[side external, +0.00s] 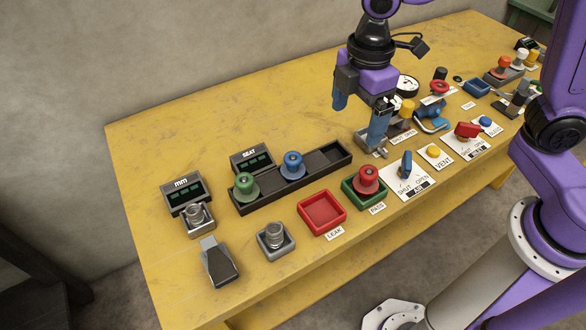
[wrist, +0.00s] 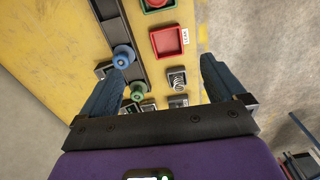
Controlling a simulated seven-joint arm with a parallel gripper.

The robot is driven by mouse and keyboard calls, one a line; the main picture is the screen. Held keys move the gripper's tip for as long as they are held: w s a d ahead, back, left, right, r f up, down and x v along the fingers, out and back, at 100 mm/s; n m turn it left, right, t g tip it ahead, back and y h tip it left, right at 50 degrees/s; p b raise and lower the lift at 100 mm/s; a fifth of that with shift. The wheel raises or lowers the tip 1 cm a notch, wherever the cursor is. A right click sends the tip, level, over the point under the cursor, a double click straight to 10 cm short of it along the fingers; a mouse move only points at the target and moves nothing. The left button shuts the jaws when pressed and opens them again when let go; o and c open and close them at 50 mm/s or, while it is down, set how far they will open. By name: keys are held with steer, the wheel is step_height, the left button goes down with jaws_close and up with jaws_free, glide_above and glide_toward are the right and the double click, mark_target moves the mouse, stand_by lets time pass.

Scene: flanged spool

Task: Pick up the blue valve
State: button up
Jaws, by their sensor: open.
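The blue valve (side external: 292,165), a flanged spool with a round knob, stands upright in the middle part of a long black rack (side external: 330,172). It also shows in the wrist view (wrist: 122,57), beside the tip of the left finger. A green valve (side external: 245,186) of like shape stands at the rack's left end, and the right compartment looks empty. My gripper (side external: 357,127) is open with nothing between its fingers. It hangs above the table, to the right of the blue valve in the side view and apart from it.
A red valve (side external: 367,180) sits in a green tray labelled PASS. The red LEAK tray (side external: 322,212) is empty. A SEAT gauge box (side external: 252,158) stands behind the rack. A blue lever (side external: 406,164) and other fixtures crowd the right. The table's back left is clear.

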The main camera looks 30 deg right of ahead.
mark_target(293, 156)
steer(key=w+a+f+n, duration=0.2)
steer(key=w+a, duration=0.1)
steer(key=w, duration=0.3)
steer(key=w+a+f+n, duration=0.1)
steer(key=w+a+f, duration=0.15)
steer(key=w, duration=0.35)
steer(key=f, duration=1.1)
steer(key=shift+w+a+f, duration=0.2)
steer(key=shift+a, duration=0.05)
steer(key=shift+s+d+f, duration=0.1)
steer(key=shift+s+f, duration=0.05)
steer(key=shift+f, duration=1.2)
steer(key=shift+s+d+f, duration=0.1)
steer(key=shift+f, duration=1.25)
steer(key=shift+a+r, duration=0.1)
steer(key=c, duration=1.5)
